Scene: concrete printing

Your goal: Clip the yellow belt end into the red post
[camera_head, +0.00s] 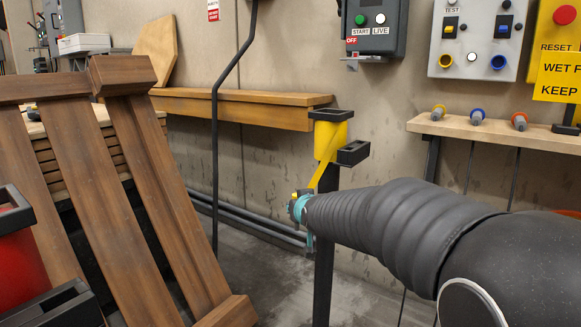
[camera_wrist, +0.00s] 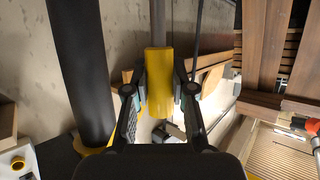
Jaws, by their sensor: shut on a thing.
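The yellow belt end (camera_wrist: 157,70) is a yellow block between the two fingers of my gripper (camera_head: 299,208) in the wrist view. My gripper is shut on it. The yellow strap (camera_head: 323,174) runs from my gripper up to the yellow head (camera_head: 328,141) of a dark post in the head view. The red post (camera_head: 12,256) stands at the lower left edge of the head view, with black fittings on top and side; it is partly cut off. My gripper is well to the right of the red post and apart from it.
A leaning wooden frame (camera_head: 140,170) stands between the red post and my gripper in the picture. A wooden shelf (camera_head: 240,105) runs along the wall behind. Another shelf (camera_head: 470,131) with coloured connectors is at the right. Some bare floor (camera_head: 262,262) shows below my gripper.

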